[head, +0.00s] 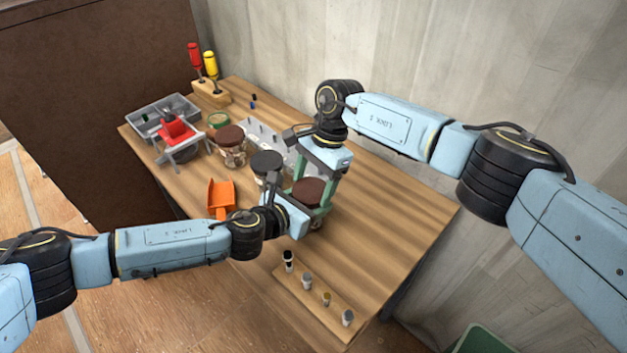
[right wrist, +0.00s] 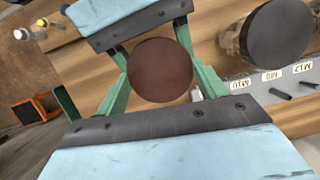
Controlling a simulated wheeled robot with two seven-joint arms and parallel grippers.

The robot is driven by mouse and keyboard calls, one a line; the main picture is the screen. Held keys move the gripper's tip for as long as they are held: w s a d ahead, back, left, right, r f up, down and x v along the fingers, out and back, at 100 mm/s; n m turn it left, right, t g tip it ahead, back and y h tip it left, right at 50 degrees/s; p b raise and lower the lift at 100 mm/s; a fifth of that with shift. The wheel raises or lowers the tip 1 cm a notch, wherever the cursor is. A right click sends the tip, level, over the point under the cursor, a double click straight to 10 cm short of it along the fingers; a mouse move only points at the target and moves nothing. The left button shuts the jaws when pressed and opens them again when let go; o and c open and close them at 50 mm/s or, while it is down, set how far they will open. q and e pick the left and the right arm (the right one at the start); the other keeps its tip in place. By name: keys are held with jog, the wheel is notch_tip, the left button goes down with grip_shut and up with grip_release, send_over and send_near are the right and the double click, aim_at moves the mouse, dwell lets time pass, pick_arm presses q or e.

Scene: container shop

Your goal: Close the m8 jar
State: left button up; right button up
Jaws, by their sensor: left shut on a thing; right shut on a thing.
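A jar with a round dark brown lid (head: 309,189) stands near the middle of the table, between both my grippers. The lid also shows in the right wrist view (right wrist: 160,70), seated over the jar or just above it; I cannot tell which. My right gripper (head: 313,194) comes from behind, with its green fingers shut on either side of the lid. My left gripper (head: 304,207) comes from the left and front and is shut on the jar body, lower down. The body is mostly hidden by the lid and fingers. I cannot read which jar is m8.
A black-lidded jar (head: 267,162) and another brown-lidded jar (head: 231,136) stand close by to the left. A grey labelled board (right wrist: 285,88) with small dark parts lies behind them. An orange scoop (head: 221,194) and a wooden strip with small bottles (head: 307,297) lie in front.

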jog(key=shift+s+d+f, duration=0.1)
jog(key=shift+f, duration=0.35)
jog(key=shift+f, duration=0.25)
jog(key=shift+c, duration=0.9)
jog(key=shift+s+r+t+h, duration=0.15)
jog(key=shift+r+t+h, duration=0.15)
jog(key=shift+r+h, duration=0.15)
jog(key=shift+r, duration=0.35)
